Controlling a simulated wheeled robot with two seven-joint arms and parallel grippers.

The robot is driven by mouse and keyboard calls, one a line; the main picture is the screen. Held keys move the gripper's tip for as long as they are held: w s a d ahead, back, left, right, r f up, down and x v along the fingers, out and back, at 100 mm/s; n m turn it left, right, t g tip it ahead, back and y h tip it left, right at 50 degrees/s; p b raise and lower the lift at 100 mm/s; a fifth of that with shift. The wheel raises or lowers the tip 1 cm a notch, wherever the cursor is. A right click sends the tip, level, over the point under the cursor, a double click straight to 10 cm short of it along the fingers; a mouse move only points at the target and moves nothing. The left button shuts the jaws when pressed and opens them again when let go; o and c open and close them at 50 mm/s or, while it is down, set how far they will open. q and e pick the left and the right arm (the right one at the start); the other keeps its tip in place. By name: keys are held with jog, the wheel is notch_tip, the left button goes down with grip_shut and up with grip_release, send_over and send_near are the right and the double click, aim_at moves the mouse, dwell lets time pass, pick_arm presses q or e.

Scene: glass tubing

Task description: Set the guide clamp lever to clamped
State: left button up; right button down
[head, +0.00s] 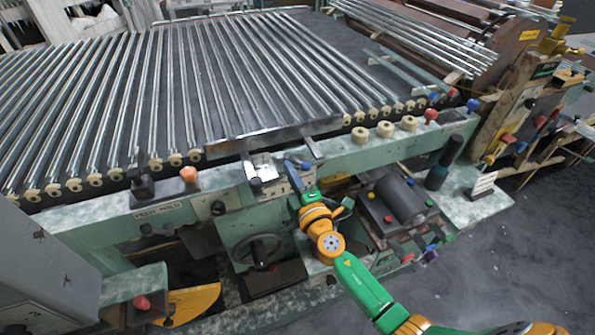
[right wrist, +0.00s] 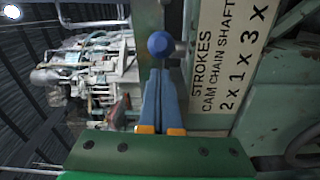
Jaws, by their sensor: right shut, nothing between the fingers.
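In the right wrist view a blue ball knob (right wrist: 160,43) shows straight beyond my fingertips. I take it for the guide clamp lever's knob; its shaft is mostly hidden, and I cannot tell which setting it is in. My right gripper (right wrist: 159,75) is shut with nothing between its blue fingers. Its tips overlap the knob's lower edge in the picture; I cannot tell if they touch it. In the head view a small blue knob (head: 305,166) shows at the machine's front rail, beside my right gripper (head: 292,162). My left gripper is not in view.
A sign (right wrist: 228,60) about strokes stands right of the knob in the wrist view. In the head view, metal rollers (head: 215,80) fill the bed behind the green rail (head: 345,158). A handwheel (head: 257,250) and a dark cylinder (head: 400,200) are near my arm.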

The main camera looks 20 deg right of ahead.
jog(key=shift+s+d, duration=0.2)
jog(key=shift+d, duration=0.3)
jog(key=shift+s+d, duration=0.2)
jog(key=shift+d, duration=0.25)
jog(key=shift+a+f, duration=0.1)
